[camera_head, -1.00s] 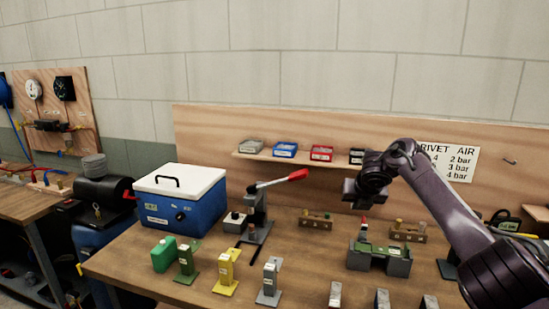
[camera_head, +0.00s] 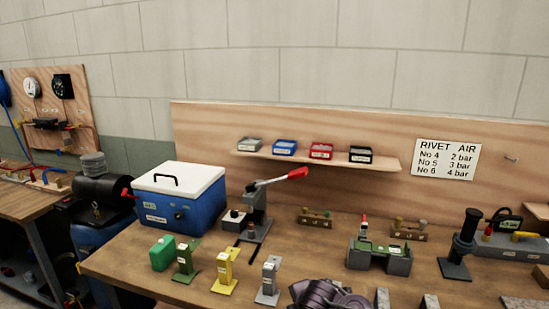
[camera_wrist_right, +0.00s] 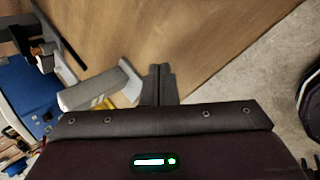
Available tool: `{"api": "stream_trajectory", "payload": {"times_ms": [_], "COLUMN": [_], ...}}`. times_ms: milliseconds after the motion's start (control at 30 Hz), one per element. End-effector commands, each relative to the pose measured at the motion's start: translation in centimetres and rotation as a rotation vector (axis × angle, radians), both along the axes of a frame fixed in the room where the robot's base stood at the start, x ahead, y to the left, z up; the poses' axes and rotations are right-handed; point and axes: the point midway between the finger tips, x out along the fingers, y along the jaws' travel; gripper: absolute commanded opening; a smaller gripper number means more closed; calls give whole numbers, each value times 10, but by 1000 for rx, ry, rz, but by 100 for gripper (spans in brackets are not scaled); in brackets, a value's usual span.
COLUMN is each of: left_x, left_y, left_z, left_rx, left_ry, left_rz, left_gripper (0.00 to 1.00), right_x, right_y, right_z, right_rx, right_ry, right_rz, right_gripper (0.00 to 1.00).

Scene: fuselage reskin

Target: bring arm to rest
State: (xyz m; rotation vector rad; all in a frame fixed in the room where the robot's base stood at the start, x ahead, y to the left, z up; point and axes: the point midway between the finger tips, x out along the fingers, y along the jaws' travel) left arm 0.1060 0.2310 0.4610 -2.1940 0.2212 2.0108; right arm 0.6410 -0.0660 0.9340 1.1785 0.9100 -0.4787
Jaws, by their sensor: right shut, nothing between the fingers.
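My right arm shows in the head view only as a dark purple link low at the front edge of the workbench (camera_head: 130,262); its fingers are out of that view. In the right wrist view my right gripper (camera_wrist_right: 158,80) is shut, with its two dark fingers together and nothing between them. The fingers are over the wooden bench top, beside a grey stand (camera_wrist_right: 92,92). I cannot tell whether they touch the stand. My left gripper is not in view.
Green, yellow (camera_head: 225,270) and grey small stands line the front. Concrete floor (camera_wrist_right: 240,80) shows past the bench edge.

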Motion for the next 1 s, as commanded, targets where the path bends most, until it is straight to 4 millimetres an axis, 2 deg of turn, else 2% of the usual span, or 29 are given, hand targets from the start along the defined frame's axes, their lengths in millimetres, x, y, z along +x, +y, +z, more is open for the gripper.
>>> {"api": "stream_trajectory", "payload": {"times_ms": [33, 233, 400, 500, 700, 1000], "left_x": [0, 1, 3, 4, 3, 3], "left_y": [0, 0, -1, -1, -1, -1], "left_z": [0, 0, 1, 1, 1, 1], "left_rx": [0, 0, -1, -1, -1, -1], "left_ry": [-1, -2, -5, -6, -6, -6], "left_rz": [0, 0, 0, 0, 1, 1], "left_gripper": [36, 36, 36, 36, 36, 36], "right_x": [-24, -106, -180, -211, -257, -309], "right_y": [1, -21, -57, -73, -98, -125], "right_z": [-10, -23, -23, -18, -9, 7], "right_rx": [70, 317, 493, 556, 634, 702], "right_ry": [29, 140, 236, 270, 313, 348], "right_rz": [-89, -505, -896, -1061, -1305, -1575], "right_gripper": [0, 0, 0, 0, 0, 0]}}
